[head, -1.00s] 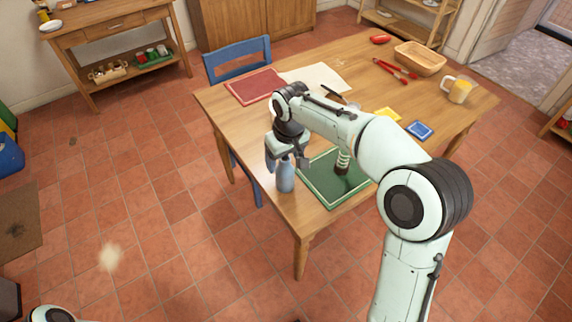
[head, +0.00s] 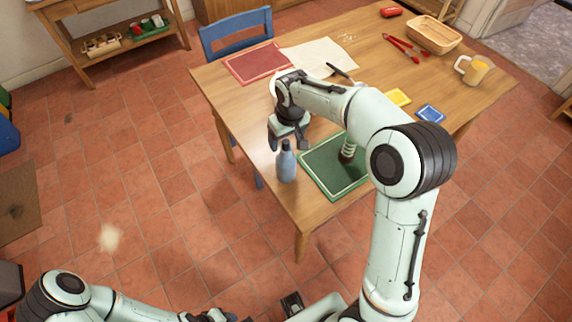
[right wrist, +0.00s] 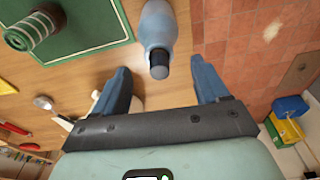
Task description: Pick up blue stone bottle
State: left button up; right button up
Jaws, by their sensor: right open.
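The blue bottle (head: 286,164) with a dark cap stands upright on the wooden table (head: 235,125), near its front left edge.
A green tray (head: 318,179) with a green-and-white striped object (head: 348,150) lies right beside the bottle. A blue chair (head: 236,35) stands behind.

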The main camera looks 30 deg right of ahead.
aim_at(286, 148)
jog(key=shift+w+f, duration=0.1)
jog(key=shift+f, duration=2.6)
grip_shut()
